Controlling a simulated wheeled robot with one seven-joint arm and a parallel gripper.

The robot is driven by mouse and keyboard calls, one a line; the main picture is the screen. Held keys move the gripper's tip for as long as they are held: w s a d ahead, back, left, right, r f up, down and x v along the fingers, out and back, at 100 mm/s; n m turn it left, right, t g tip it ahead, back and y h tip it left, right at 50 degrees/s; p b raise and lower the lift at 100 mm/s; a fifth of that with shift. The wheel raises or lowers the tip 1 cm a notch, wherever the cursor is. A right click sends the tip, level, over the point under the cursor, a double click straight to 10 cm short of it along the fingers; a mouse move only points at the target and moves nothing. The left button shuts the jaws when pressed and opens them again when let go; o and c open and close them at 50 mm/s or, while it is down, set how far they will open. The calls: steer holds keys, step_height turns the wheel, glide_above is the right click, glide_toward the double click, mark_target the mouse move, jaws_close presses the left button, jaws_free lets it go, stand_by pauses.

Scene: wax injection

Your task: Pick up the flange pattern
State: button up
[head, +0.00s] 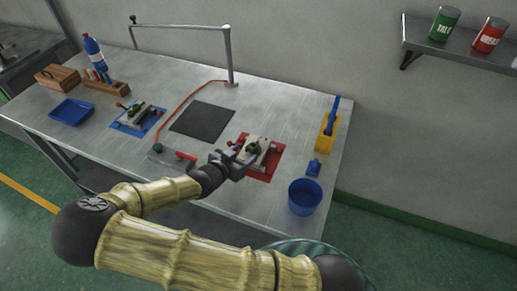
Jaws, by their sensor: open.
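Two metal fixtures with green parts stand on the table. One green part (253,148) sits on the fixture on the red mat (272,172), right of centre. The other green part (136,109) sits on the fixture on the blue mat (124,128), further left. Both parts are small, and I cannot tell by shape which is the flange pattern. My gripper (243,160) is open, just in front of and left of the red-mat fixture, close to its green part. I cannot tell whether they touch.
A dark square pad (202,121) lies between the mats. A red-handled tool (184,157) and its red hose lie left of my gripper. A blue bin (305,196), small blue item (314,167) and yellow holder (327,133) stand right. A blue tray (72,112) lies far left.

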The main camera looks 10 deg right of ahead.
mark_target(255, 145)
steer(key=shift+x, duration=1.3)
steer(key=shift+p+x, duration=0.8)
steer(key=shift+x, duration=1.85)
steer(key=shift+w+a+r, duration=0.1)
steer(key=shift+c, duration=0.5)
